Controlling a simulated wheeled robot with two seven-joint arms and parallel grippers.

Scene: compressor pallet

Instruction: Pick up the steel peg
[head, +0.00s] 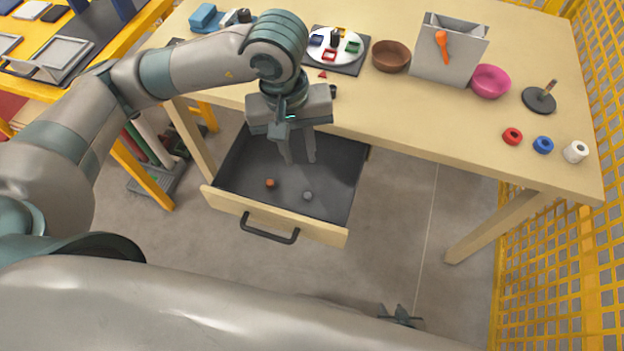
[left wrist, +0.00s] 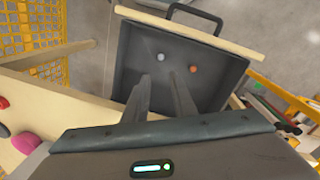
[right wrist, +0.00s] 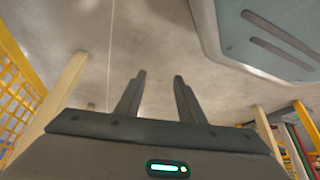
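The steel peg (head: 307,195) is a small grey round piece on the dark floor of the open drawer (head: 235,162), near its front right. It also shows in the left wrist view (left wrist: 159,57), just beyond and between the fingers. My left gripper (head: 299,160) points down over the drawer, fingers apart and empty, behind the peg in the head view. In its wrist view the gripper (left wrist: 160,80) holds nothing. My right gripper (right wrist: 159,76) is open and empty over bare floor; its tips show at the bottom of the head view (head: 400,314).
A copper-coloured peg (head: 270,183) lies left of the steel peg. The table (head: 440,125) above carries bowls, a grey bin, rings and a plate. A yellow mesh fence (head: 570,250) stands at right.

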